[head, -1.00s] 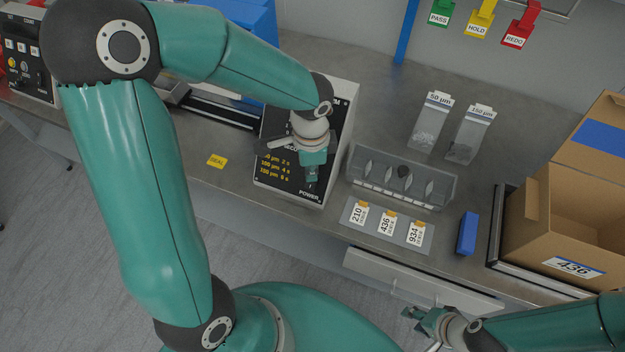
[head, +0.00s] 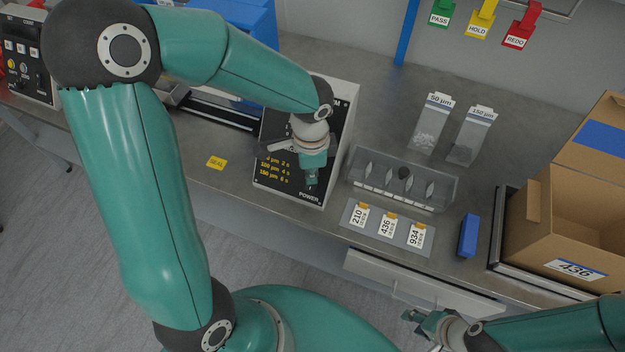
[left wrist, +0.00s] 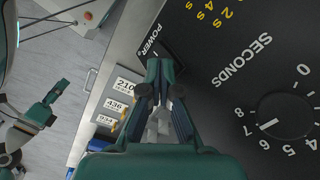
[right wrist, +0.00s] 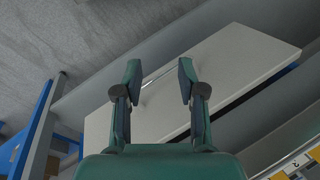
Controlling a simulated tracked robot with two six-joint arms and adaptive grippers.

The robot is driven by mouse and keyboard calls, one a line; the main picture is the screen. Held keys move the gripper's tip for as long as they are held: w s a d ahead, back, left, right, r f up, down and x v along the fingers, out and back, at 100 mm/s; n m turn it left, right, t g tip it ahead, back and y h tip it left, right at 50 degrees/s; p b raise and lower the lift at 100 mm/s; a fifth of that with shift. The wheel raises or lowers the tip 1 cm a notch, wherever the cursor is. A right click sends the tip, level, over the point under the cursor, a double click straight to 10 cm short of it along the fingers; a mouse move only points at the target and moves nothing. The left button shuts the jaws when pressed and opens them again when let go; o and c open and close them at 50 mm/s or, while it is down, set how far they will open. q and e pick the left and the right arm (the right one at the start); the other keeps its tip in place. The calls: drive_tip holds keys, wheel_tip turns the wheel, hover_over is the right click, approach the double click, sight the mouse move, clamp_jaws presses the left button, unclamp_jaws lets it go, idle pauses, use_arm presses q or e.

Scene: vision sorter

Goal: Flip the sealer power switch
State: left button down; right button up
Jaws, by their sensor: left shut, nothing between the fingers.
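The sealer (head: 270,180) is a pale box with a black front panel bearing yellow text and a POWER label (head: 309,197). My left gripper (head: 311,185) is shut and empty, pointing down at the panel just above that label. In the left wrist view its closed fingertips (left wrist: 161,64) are right beside the POWER label (left wrist: 149,40). The dark power switch is mostly hidden behind the fingertips; I cannot tell its position or whether they touch it. My right gripper (head: 428,318) is open and empty, low in front of the bench; its spread fingers (right wrist: 158,80) show in the right wrist view.
A seconds dial (left wrist: 284,115) sits on the sealer panel. To the right on the bench are a card plate (head: 370,240), a grey slotted holder (head: 445,190), a blue block (head: 467,235) and a cardboard box (head: 535,235). A drawer (head: 425,282) stands out below the bench edge.

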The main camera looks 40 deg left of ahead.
use_arm(q)
wheel_tip(320, 180, up, 7)
drive_tip(key=p, duration=0.4)
drive_tip(key=shift+f+p, duration=0.2)
drive_tip(key=shift+p, duration=0.15)
use_arm(e)
wheel_tip(320, 180, up, 5)
drive_tip(key=shift+r, duration=0.1)
use_arm(q)
drive_tip(key=shift+s, duration=0.1)
use_arm(e)
drive_tip(key=shift+s, duration=0.1)
